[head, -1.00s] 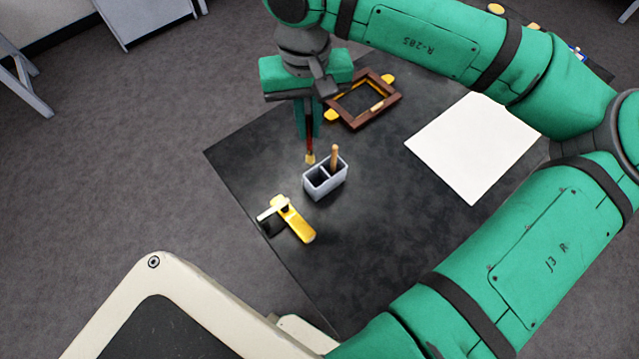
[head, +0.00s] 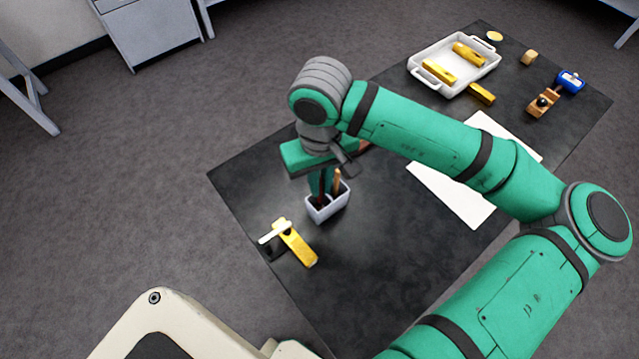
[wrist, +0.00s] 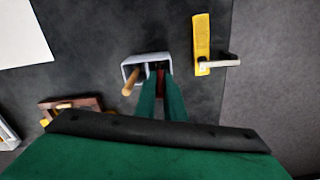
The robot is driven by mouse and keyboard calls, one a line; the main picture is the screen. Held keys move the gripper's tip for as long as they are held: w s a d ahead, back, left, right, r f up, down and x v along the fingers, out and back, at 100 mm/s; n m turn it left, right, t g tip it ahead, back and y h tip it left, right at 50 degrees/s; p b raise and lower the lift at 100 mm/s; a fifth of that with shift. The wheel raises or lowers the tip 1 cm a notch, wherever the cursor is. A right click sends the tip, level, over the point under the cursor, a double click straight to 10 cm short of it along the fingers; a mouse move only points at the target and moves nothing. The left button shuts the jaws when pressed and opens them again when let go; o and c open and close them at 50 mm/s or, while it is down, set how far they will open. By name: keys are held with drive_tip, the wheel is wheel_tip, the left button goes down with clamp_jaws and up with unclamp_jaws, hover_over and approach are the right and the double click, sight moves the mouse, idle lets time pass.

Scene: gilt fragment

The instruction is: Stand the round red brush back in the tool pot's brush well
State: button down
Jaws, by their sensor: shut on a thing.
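The round red brush (wrist: 160,77) is upright between the green fingers of my gripper (wrist: 161,84), which is shut on it. In the head view my gripper (head: 321,183) is right over the grey tool pot (head: 328,210). The pot, also in the wrist view (wrist: 128,62), has two wells. A wooden-handled tool (head: 337,181) leans in one well. The brush's lower end is at the other well, the right one in the wrist view. The fingers hide much of the brush, and I cannot tell how deep its tip is.
A yellow tool (head: 297,246) with a pale bar lies near the pot, at the dark table's edge. White paper (head: 448,198) lies to the right. A white tray (head: 455,62) with yellow bars is at the back. A brown frame (wrist: 88,102) shows in the wrist view.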

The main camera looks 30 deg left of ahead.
drive_tip(key=shift+f, duration=0.55)
drive_tip(key=c, duration=1.8)
unclamp_jaws()
drive_tip(key=shift+c, duration=0.2)
wheel_tip(320, 180, up, 12)
drive_tip(key=shift+r, duration=0.1)
